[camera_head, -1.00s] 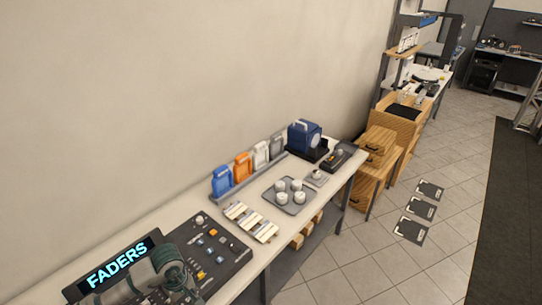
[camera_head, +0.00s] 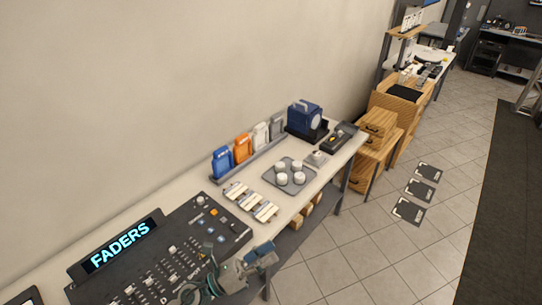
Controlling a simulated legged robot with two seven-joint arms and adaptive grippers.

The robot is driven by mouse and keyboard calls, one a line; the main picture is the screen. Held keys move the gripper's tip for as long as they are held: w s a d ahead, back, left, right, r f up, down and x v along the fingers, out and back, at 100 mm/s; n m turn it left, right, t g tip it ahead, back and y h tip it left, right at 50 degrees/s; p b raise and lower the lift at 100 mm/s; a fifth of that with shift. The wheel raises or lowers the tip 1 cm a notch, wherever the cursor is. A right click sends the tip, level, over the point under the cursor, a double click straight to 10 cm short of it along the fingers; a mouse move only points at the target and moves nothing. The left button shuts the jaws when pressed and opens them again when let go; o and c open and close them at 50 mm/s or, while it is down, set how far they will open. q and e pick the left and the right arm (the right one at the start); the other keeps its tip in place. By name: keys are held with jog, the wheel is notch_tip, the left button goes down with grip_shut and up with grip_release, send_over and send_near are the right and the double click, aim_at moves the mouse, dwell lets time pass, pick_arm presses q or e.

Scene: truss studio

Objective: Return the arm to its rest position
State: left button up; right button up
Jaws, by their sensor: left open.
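My left gripper (camera_head: 236,262) is at the bottom of the head view, in front of the near edge of the mixing desk (camera_head: 180,252). Its fingers are apart and I see nothing held between them. It overlaps the desk's right front part in the picture; I cannot tell its height above it. Part of my left arm shows below it, cut off by the frame's bottom edge. My right gripper is not in view.
A lit FADERS display (camera_head: 122,244) stands behind the desk. Farther along the white table are a grey tray (camera_head: 290,188) with white cups, coloured upright cases (camera_head: 241,148) and a blue box (camera_head: 304,116).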

pick_arm(q)
jog(key=w+a+f+n+t+y, duration=0.1)
jog(key=w+a+n+t+y, duration=0.2)
jog(key=a+n+t+y, duration=0.5)
jog(key=w+a+f+n+t+y, duration=0.1)
jog(key=w+f+n+t+y, duration=0.2)
jog(key=n, duration=0.9)
jog(key=s+a+f+n+g+y, duration=0.25)
jog(key=a+f+n+y, duration=0.25)
jog(key=f+n, duration=0.25)
jog(key=s+a+f+n+g+y, duration=0.1)
jog(key=a+f+n+g+y, duration=0.2)
jog(key=a+f+n+y, duration=0.35)
jog(key=s+f+n+g+h, duration=0.2)
jog(key=s+f+n+g, duration=0.7)
jog(key=s+f, duration=0.9)
jog(key=s+f+m+g+b, duration=0.1)
jog(key=s+f+g, duration=0.1)
jog(key=f, duration=1.2)
jog(key=s+f+m+g+b, duration=0.1)
jog(key=s+f, duration=0.1)
jog(key=f, duration=1.1)
jog(key=s+a+f+g+b, duration=0.1)
jog(key=s+a+f, duration=0.1)
jog(key=s+f, duration=1.5)
jog(key=shift+a+f+b, duration=0.15)
jog(key=shift+a+b, duration=0.25)
